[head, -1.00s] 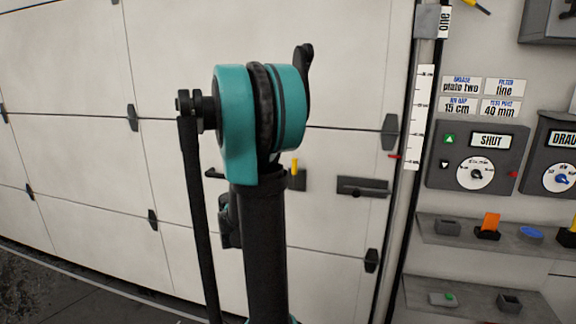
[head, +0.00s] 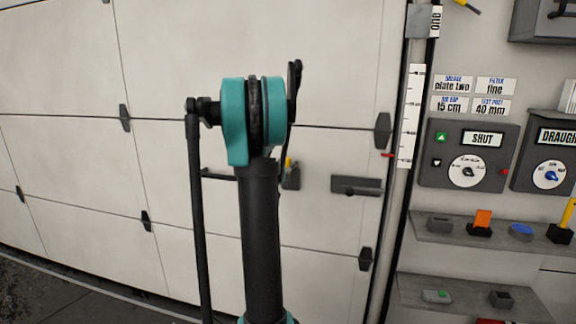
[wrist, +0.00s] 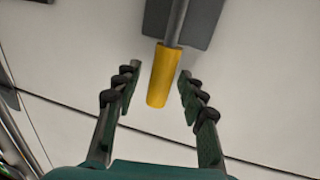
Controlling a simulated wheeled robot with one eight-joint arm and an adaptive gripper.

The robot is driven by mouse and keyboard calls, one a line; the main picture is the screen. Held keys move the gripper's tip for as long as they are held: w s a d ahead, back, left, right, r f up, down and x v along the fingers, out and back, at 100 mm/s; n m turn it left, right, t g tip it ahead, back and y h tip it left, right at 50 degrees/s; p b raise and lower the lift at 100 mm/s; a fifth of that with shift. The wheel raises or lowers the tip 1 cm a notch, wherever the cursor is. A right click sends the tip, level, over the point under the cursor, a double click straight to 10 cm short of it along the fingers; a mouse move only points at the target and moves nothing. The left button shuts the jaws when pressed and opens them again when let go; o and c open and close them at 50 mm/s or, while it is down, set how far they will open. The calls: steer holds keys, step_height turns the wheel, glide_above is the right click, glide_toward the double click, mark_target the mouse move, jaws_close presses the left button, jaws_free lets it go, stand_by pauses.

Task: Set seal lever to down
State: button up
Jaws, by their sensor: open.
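The lever has a yellow grip (wrist: 164,78) on a grey rod, coming from a dark grey plate (wrist: 209,18) in the wrist view. In the head view, the yellow grip (head: 289,161) and its plate (head: 292,180) show on the white door, partly hidden behind my arm. My gripper (wrist: 152,81) is open in the wrist view. Its two fingers lie on either side of the yellow grip, with a gap on each side and no visible contact. My gripper is hidden in the head view.
A dark handle plate (head: 356,186) is on the door, right of the lever. A control panel (head: 468,155) reading SHUT and a shelf (head: 450,237) with small objects stand at the right. The door panels (head: 60,70) at the left are clear.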

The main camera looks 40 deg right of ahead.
steer(key=shift+c, duration=0.6)
jaws_close()
steer(key=shift+w+a, duration=0.1)
steer(key=w+a+f+n+t, duration=0.3)
steer(key=w+a+f+n, duration=0.3)
steer(key=n, duration=0.9)
steer(key=shift+w+a+f+n, duration=0.2)
steer(key=shift+w+f+n, duration=0.1)
steer(key=shift+w+f, duration=0.35)
